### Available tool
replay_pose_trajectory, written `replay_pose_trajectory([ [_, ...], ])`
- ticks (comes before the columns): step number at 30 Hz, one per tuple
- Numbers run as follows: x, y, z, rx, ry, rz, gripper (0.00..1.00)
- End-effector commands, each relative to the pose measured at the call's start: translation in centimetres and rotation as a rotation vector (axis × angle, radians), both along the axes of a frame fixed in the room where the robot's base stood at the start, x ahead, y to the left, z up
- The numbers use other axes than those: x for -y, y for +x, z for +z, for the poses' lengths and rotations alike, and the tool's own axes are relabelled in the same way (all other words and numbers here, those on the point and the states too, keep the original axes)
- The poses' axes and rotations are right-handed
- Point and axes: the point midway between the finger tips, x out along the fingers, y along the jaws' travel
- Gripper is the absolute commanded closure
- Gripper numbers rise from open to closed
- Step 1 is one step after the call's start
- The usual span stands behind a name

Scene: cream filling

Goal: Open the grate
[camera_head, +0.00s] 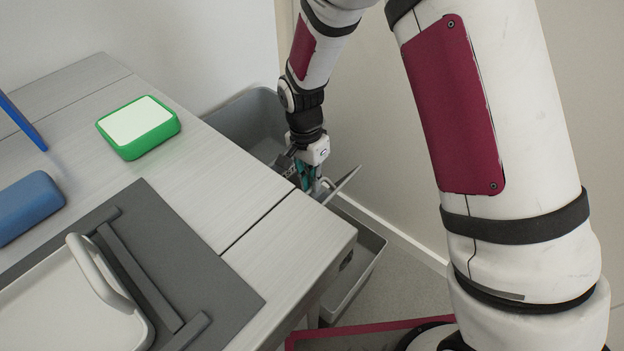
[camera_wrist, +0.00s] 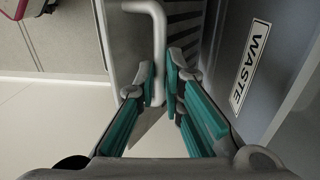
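The grate (camera_wrist: 185,32) shows in the wrist view as a grey panel with dark slots, just beyond my fingers. Its pale bent handle (camera_wrist: 158,35) stands in front of the slots. My gripper (camera_wrist: 159,78) has its teal-padded fingers close on both sides of the handle's bar, and they appear shut on it. In the head view my gripper (camera_head: 312,187) is low beside the table's right edge, above the grey bins. A thin grey tilted piece (camera_head: 346,179) shows beside it; I cannot tell whether it is part of the grate. The arm and gripper hide most of the grate there.
A grey bin (camera_head: 240,120) stands behind the table's right edge, another (camera_head: 365,265) in front. A "WASTE" label (camera_wrist: 251,62) is on the grey wall right of my fingers. The table (camera_head: 290,240) bears a green-rimmed block (camera_head: 138,125), a blue object (camera_head: 28,205) and a tray (camera_head: 60,310).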

Motion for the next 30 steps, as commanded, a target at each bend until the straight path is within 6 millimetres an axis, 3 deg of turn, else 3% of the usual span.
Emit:
replay_pose_trajectory([
  [8,-0.2,0.2,0.1,-0.005,-0.005,0.001,1.0],
  [22,-4.0,4.1,0.8,-0.08,-0.083,0.001,1.0],
  [30,-4.4,4.4,0.7,-0.081,-0.083,-0.001,1.0],
])
